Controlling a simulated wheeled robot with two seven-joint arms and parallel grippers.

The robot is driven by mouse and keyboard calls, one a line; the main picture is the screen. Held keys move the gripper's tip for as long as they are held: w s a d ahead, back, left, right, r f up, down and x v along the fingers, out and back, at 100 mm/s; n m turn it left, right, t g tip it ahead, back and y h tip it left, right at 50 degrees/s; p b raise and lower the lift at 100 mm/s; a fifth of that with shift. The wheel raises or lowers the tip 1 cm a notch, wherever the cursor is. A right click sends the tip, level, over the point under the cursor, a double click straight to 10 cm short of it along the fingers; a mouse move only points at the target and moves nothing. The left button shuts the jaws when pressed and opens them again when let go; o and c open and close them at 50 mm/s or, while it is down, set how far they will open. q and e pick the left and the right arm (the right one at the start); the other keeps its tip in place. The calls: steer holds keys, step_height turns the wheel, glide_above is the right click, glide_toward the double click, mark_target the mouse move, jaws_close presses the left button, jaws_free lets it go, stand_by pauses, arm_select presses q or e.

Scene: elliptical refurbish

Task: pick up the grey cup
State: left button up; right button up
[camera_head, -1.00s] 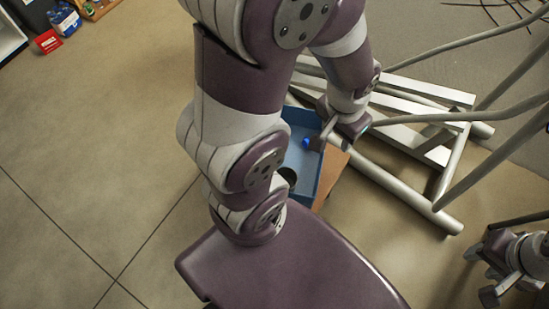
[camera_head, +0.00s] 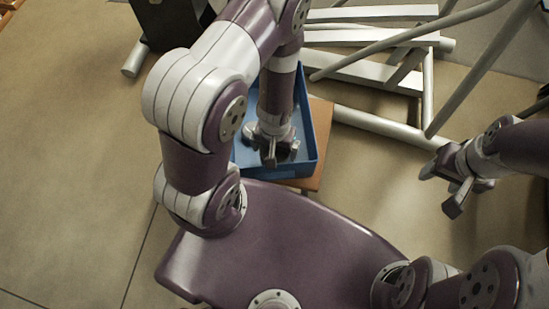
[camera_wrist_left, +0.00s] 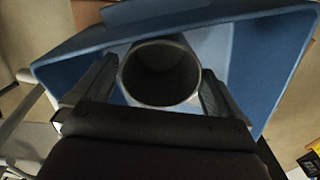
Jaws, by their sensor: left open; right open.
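The grey cup (camera_wrist_left: 160,74) shows in the left wrist view as a round, dark, open mouth. It stands inside the blue box (camera_wrist_left: 270,55), between the two fingers of my left gripper. That gripper (camera_head: 271,158) is open, reaching down into the blue box (camera_head: 312,160) in the head view. A small gap seems to show beside the cup, but I cannot tell whether either finger touches it. In the head view the cup is hidden by my left gripper and arm. My right gripper (camera_head: 447,190) is open and empty, out to the right over the floor.
The box rests on a brown wooden surface (camera_head: 322,118). A metal tube frame (camera_head: 375,127) stands close behind and to the right. A dark object (camera_head: 170,22) is at the upper left. The floor at left is clear.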

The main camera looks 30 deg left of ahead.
arm_select(q)
step_height(320, 180, down, 4)
steer(key=shift+w+a+f+b, duration=0.1)
steer(key=shift+b, duration=0.4)
steer(key=c, duration=0.8)
steer(key=shift+r, duration=0.2)
